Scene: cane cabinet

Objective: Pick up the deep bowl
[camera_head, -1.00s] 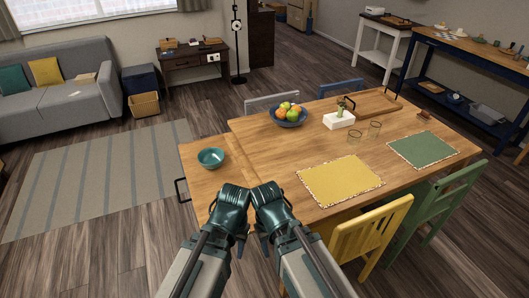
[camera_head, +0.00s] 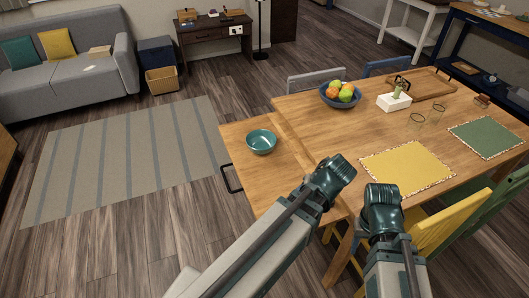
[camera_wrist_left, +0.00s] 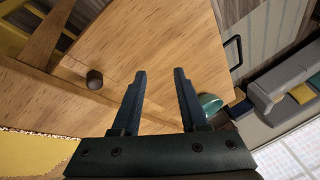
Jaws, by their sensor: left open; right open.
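A teal bowl (camera_head: 262,142), the likely deep bowl, stands upright on the left end of the wooden table (camera_head: 300,185). It shows partly in the left wrist view (camera_wrist_left: 210,103), behind one finger. My left gripper (camera_wrist_left: 160,72) is open with nothing between its fingers, over the wood. In the head view the left gripper (camera_head: 337,174) is to the right of and nearer than the bowl, apart from it. My right gripper (camera_head: 382,208) is open, further right near the table's front edge. Its fingertips are hard to see.
A blue bowl of fruit (camera_head: 341,97), a white planter (camera_head: 394,102), two glasses and a wooden tray (camera_head: 425,86) stand farther back. A yellow placemat (camera_head: 405,168) lies right. A yellow chair (camera_head: 445,222) stands at the front. A black handle (camera_head: 230,179) juts from the table's left side.

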